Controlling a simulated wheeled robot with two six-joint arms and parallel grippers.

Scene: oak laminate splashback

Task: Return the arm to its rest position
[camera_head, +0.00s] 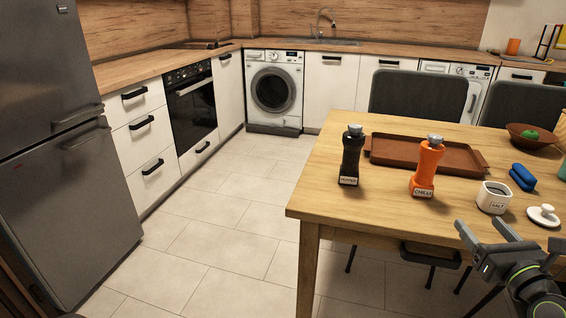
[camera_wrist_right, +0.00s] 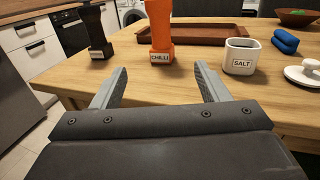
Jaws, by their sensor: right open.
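My right gripper (camera_head: 484,236) is at the lower right of the head view, by the near edge of the wooden table (camera_head: 340,202). In the right wrist view its two fingers (camera_wrist_right: 160,88) are spread apart with nothing between them. They point toward an orange chilli mill (camera_head: 425,168), which stands upright on the table beyond the fingertips and also shows in the wrist view (camera_wrist_right: 160,28). My left gripper is not in either view.
A black pepper mill (camera_head: 350,157), a brown tray (camera_head: 400,153), a white salt pot (camera_head: 493,197), its lid (camera_head: 544,215), a blue object (camera_head: 522,177) and a bowl (camera_head: 530,137) are on the table. Chairs (camera_head: 418,95) stand behind it. Floor (camera_head: 220,220) is clear at left.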

